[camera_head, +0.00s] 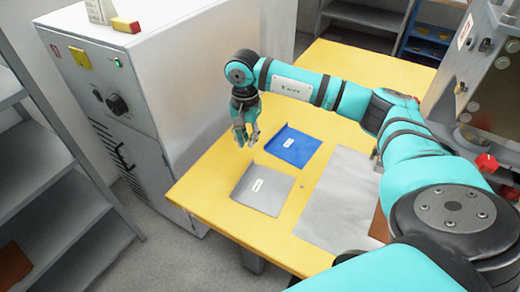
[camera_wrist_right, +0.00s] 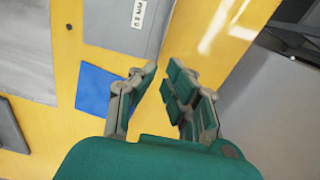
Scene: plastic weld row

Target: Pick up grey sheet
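The grey sheet (camera_head: 270,199) lies flat on the yellow table near its left front part, with a small white label and a raised edge. In the right wrist view the grey sheet (camera_wrist_right: 108,22) is at the top, partly cut off by the frame. My right gripper (camera_head: 246,142) hangs fingers down near the table's left edge, behind the grey sheet and left of the blue sheet. In the right wrist view the right gripper (camera_wrist_right: 163,68) has its fingers apart with nothing between them. My left gripper is not in view.
A blue sheet (camera_head: 302,154) lies behind the grey one; it also shows in the right wrist view (camera_wrist_right: 93,94). A large silvery plate (camera_head: 335,210) covers the table to the right. A white cabinet (camera_head: 180,85) stands close by the table's left edge. A machine (camera_head: 490,80) stands at right.

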